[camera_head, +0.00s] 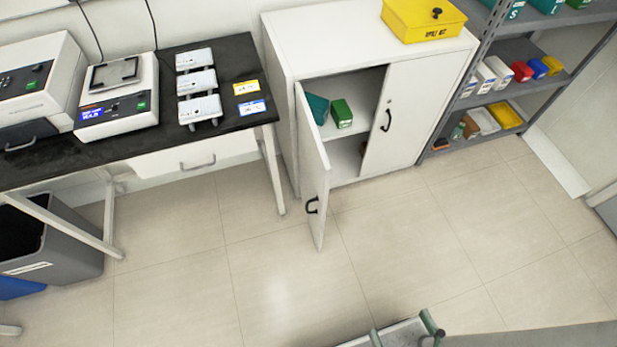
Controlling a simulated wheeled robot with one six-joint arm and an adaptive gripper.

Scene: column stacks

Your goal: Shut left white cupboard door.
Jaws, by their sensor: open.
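The white cupboard (290,40) stands against the wall between the black bench and the grey shelf rack. Its left door (313,165) is swung wide open, sticking out toward me into the room. A black handle (312,205) sits on this door near its free edge. The right door (405,115) is shut, with its own black handle (387,120). Through the opening I see a teal item (317,107) and a green box (341,113) on the inner shelf. I cannot make out my gripper in this view.
A yellow kit box (423,18) sits on the cupboard. A bench leg (273,170) stands left of the open door. A grey bin (60,240) is under the bench. Tiled floor (400,240) before the cupboard is clear. A grey metal-edged object (400,335) shows at the bottom edge.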

